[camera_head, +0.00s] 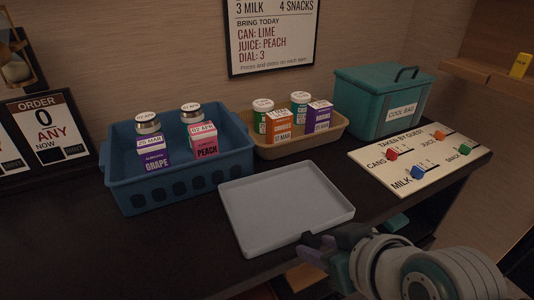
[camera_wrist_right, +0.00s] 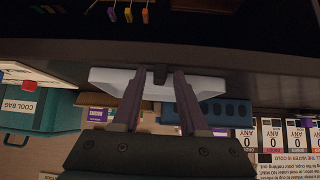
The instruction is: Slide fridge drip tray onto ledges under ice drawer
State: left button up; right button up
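The pale grey drip tray (camera_head: 285,205) lies flat on the dark counter, in front of the blue crate and the tan basket. The tray also shows in the right wrist view (camera_wrist_right: 108,76), partly behind my fingers. My right gripper (camera_head: 312,247) is at the tray's front right edge, with its fingers apart. In the right wrist view the two fingers (camera_wrist_right: 160,75) are spread, with a small dark piece between their tips. I cannot tell whether they touch the tray. My left gripper is in neither view. The ice drawer and ledges cannot be made out.
The blue crate (camera_head: 118,190) holds jars and cartons. The tan basket (camera_head: 338,128) holds more of them. A teal cool bag (camera_head: 365,108) stands behind a white board (camera_head: 440,172) with coloured pegs. The counter's front left is clear. An open space lies below the front edge.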

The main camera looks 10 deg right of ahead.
grip_shut()
dwell(1.1)
